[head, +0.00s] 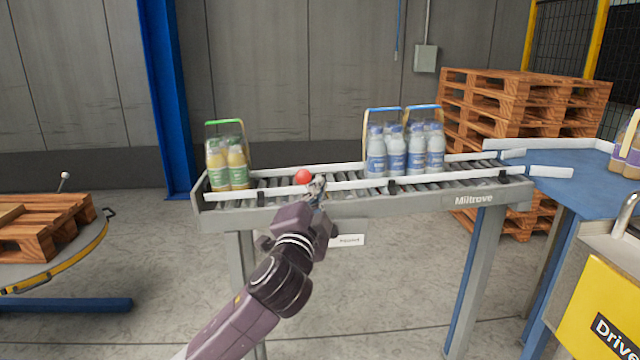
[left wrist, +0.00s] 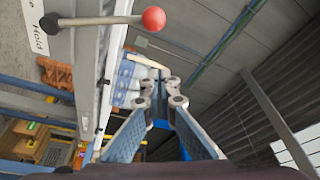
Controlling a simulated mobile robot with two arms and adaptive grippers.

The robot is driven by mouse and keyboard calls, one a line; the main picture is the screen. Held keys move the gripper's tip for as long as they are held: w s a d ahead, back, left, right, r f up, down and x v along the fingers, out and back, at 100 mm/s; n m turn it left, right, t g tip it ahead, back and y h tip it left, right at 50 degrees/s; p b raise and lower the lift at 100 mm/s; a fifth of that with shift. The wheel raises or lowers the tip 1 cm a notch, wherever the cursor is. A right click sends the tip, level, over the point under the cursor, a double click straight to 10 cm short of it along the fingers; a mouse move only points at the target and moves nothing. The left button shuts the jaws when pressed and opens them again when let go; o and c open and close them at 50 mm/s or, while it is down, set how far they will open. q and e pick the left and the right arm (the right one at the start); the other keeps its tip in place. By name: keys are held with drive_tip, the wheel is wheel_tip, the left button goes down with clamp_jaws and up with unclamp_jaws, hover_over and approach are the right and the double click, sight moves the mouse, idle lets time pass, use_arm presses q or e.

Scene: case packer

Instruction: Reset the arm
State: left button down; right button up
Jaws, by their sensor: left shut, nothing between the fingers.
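My left arm (head: 275,275) reaches up from the bottom of the head view to the front rail of the roller conveyor (head: 330,188). My left gripper (head: 317,186) is small there, at the rail and just right of a red ball knob (head: 303,177). In the left wrist view my left gripper (left wrist: 161,97) is shut and empty. The red knob (left wrist: 154,18) sits there on the end of a grey lever (left wrist: 100,21) fixed to the conveyor's side, apart from the fingers. A label beside the lever reads "Hold". My right gripper is not in view.
Blue-handled packs (head: 404,148) stand right of the middle. A blue table (head: 560,175) joins at the right, with stacked pallets (head: 520,95) behind. A pallet turntable (head: 60,265) is at the left.

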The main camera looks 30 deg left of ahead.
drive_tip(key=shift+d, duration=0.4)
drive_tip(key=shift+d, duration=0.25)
